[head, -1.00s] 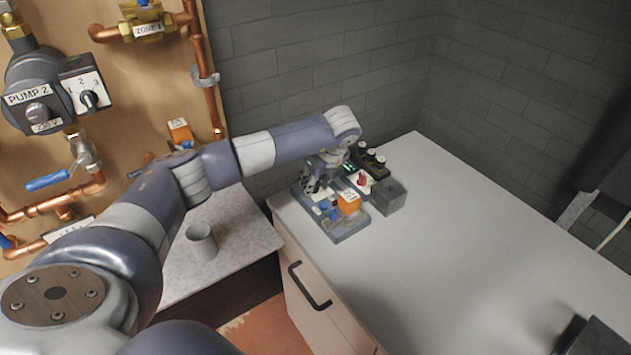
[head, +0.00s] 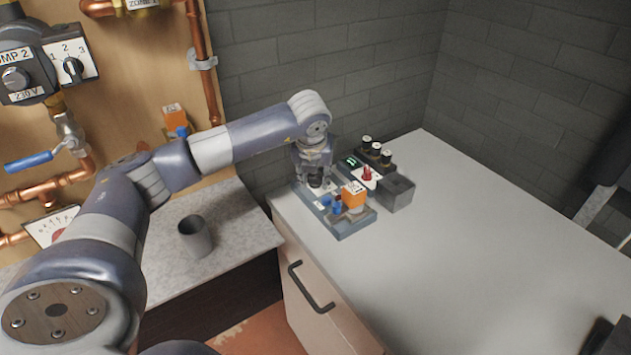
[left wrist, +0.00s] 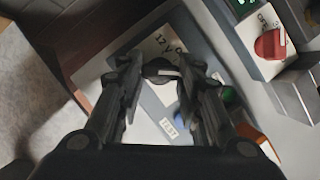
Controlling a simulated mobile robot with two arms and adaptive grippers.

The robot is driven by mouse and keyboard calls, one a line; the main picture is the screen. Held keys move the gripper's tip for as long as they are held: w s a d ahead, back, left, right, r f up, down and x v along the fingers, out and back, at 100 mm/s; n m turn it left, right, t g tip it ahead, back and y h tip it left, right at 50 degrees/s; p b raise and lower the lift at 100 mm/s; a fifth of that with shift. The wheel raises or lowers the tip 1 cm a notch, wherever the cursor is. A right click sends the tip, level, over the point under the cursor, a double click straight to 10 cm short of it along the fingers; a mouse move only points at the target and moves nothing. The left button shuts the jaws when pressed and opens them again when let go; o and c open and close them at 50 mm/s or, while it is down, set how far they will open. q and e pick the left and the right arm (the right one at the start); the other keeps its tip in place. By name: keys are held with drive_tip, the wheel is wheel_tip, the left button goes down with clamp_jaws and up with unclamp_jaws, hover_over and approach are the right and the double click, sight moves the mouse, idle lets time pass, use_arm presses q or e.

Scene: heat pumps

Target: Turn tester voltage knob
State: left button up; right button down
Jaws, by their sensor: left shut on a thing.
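The tester (head: 347,228) is a grey-blue device lying on the white counter, with an orange block (head: 353,196) and blue parts (head: 330,203) on it. Its voltage knob (left wrist: 160,68) is dark with a white pointer line, beside a "12 V" label in the left wrist view. My left gripper (head: 317,183) points down over the tester's far left part; in the left wrist view its two fingers (left wrist: 160,75) are on either side of the knob, shut on it. The gripper hides the knob in the head view.
A grey cup (head: 195,237) stands on the left worktop. The white counter (head: 470,250) is mostly clear to the right.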

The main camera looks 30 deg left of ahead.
use_arm(q)
drive_tip(key=shift+m, duration=0.4)
drive_tip(key=shift+b, duration=0.3)
drive_tip(key=o, duration=1.1)
drive_tip(key=shift+c, duration=0.2)
drive_tip(key=v, duration=1.2)
drive_tip(key=shift+a, duration=0.2)
drive_tip(key=shift+s+f, duration=0.1)
drive_tip(key=shift+s, duration=0.05)
